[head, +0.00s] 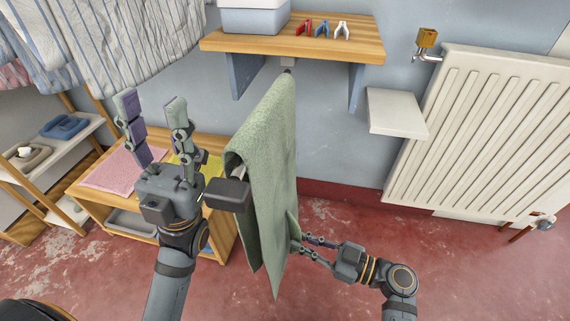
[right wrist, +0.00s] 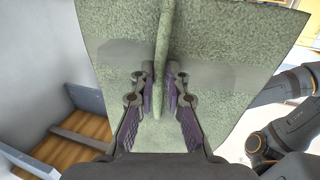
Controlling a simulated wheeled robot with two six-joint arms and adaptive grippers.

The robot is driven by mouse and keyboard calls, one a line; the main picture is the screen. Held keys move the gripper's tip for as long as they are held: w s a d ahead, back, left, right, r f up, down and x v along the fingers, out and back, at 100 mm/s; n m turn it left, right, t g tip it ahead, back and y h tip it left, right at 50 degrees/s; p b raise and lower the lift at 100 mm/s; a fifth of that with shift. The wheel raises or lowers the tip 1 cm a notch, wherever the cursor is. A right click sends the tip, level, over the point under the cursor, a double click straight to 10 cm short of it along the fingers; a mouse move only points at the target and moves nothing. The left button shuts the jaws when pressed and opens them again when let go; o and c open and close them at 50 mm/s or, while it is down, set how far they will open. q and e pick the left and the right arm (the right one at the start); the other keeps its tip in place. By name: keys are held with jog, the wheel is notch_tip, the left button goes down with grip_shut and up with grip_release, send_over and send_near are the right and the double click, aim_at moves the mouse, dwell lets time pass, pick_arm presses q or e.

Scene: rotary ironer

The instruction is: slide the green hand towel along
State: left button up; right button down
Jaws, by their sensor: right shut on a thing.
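The green hand towel (head: 272,170) hangs draped over a bar that sticks out from the wall below the shelf. The bar's dark end block (head: 228,194) shows at the near end. My right gripper (head: 296,240) is shut on a pinched fold of the towel's right side, low down. In the right wrist view the towel (right wrist: 215,65) fills the middle, and a ridge of its cloth stands between the fingers of my right gripper (right wrist: 163,105). My left gripper (head: 152,112) is open and empty, pointing up, left of the towel and the end block.
A wooden shelf (head: 300,42) with a bin (head: 252,18) and clothes pegs (head: 322,29) is above. A wooden bench (head: 215,150) with pink (head: 110,168) and yellow cloths stands behind my left gripper. A white radiator (head: 480,135) is at right. Striped laundry (head: 110,40) hangs upper left.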

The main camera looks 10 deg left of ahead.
jog(key=shift+s+d+f, duration=0.15)
jog(key=shift+s+f, duration=0.85)
jog(key=shift+s, duration=0.25)
jog(key=c, duration=1.3)
grip_release()
jog(key=shift+r, duration=0.25)
jog(key=shift+d, duration=0.1)
jog(key=shift+r+b+v, duration=0.2)
jog(key=shift+b+v, duration=0.55)
jog(key=shift+v, duration=2.15)
jog(key=shift+w, duration=0.1)
